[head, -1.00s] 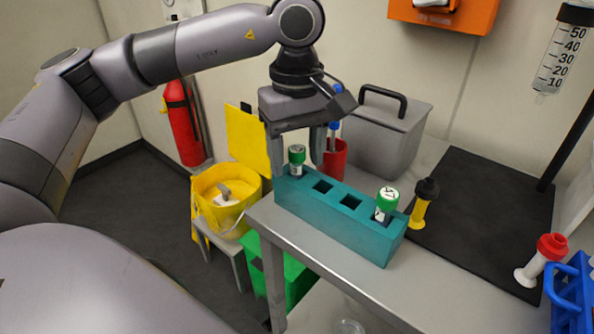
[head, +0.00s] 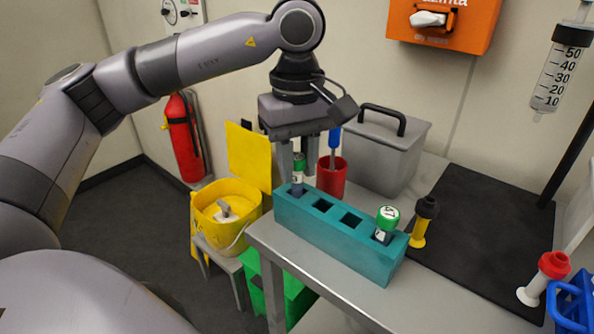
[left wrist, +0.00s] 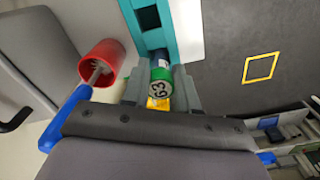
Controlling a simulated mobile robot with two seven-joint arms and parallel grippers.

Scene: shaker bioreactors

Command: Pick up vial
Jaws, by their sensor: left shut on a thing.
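A vial (head: 298,169) with a green cap is between the fingers of my left gripper (head: 298,173), above the left end slot of the teal rack (head: 330,241). My left gripper is shut on this vial. In the left wrist view the vial's cap (left wrist: 160,82) carries a dark marking and sits between the fingers, by the rack's end. Whether its lower end is clear of the slot cannot be told. A second green-capped vial (head: 386,225) stands in the right end slot. The two middle slots are empty. My right gripper is not in view.
A red cup (head: 332,178) with a blue-handled tool stands just behind the rack. A grey lidded box (head: 385,150) is behind it. A yellow-and-black plunger (head: 422,222) stands right of the rack, beside a black mat (head: 490,225). A yellow bucket (head: 228,208) is at lower left.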

